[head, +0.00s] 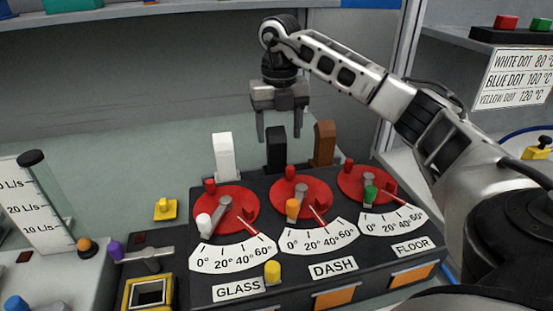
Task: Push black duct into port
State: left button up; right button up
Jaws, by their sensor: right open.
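The black duct (276,152) stands upright at the back of the dashboard module (352,268), behind the middle red dial. A white duct (223,157) stands to its left and a brown duct (324,143) to its right. My right gripper (281,138) points down with its fingers apart, at the top of the black duct. One finger shows to the left of the duct and the other to its right. I cannot tell whether they touch it. The port is hidden or cannot be made out. My left gripper is not in view.
Three red dials (301,198) with small coloured knobs sit in front of the ducts, above scales and the labels GLASS, DASH and FLOOR. A clear tube (45,205) stands at the left. A shelf (150,16) runs across the top. The grey-green surface behind the ducts is bare.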

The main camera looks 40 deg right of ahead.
aim_at(277, 148)
jog(key=shift+w+a+f+p, duration=0.1)
jog(key=shift+w+f+p, duration=0.1)
jog(key=shift+f, duration=1.15)
jog(key=shift+w+a+f+p, duration=0.1)
jog(key=shift+f+p, duration=0.05)
jog(key=shift+f, duration=1.2)
jog(key=c, duration=1.1)
